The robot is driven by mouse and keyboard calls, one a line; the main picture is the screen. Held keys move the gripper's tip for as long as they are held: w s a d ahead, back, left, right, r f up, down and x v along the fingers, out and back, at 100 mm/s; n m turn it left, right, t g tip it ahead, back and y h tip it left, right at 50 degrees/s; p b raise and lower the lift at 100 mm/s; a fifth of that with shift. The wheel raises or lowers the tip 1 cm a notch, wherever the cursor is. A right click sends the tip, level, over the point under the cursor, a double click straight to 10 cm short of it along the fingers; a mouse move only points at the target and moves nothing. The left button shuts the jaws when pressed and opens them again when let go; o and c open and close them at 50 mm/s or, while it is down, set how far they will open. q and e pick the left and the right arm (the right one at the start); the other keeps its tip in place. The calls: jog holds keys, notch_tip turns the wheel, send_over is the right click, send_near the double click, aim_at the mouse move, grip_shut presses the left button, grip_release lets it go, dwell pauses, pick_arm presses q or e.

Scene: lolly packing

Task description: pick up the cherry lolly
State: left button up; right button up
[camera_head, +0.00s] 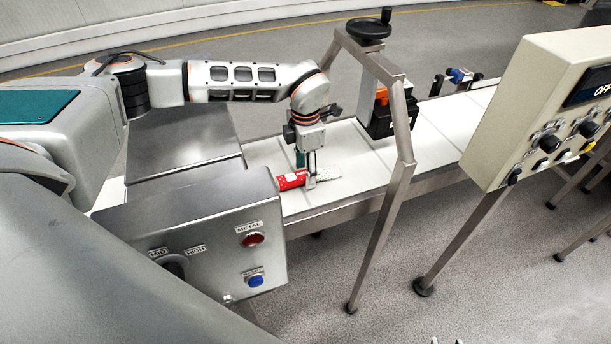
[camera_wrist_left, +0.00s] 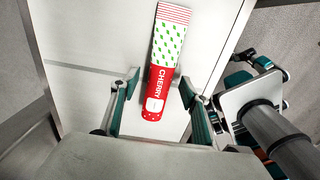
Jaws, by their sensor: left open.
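The cherry lolly (camera_head: 292,181) lies flat on the pale conveyor belt, in a red wrapper with a white and green patterned end. In the left wrist view the lolly (camera_wrist_left: 163,75) runs lengthwise between my fingers, with "CHERRY" on its red part. My left gripper (camera_head: 309,175) points down over it. In the left wrist view the left gripper (camera_wrist_left: 159,80) is open, one finger on each side of the lolly, with small gaps. Part of the lolly is hidden behind the fingers in the head view.
The conveyor belt (camera_head: 352,150) runs to the upper right. A steel frame with a black handwheel (camera_head: 369,27) spans it. A steel control box (camera_head: 215,240) stands close in front of the lolly. A beige panel (camera_head: 535,105) reading "OFF" is at the right.

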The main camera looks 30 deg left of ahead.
pick_arm(q)
jog(key=shift+f, duration=0.15)
jog(key=c, duration=1.2)
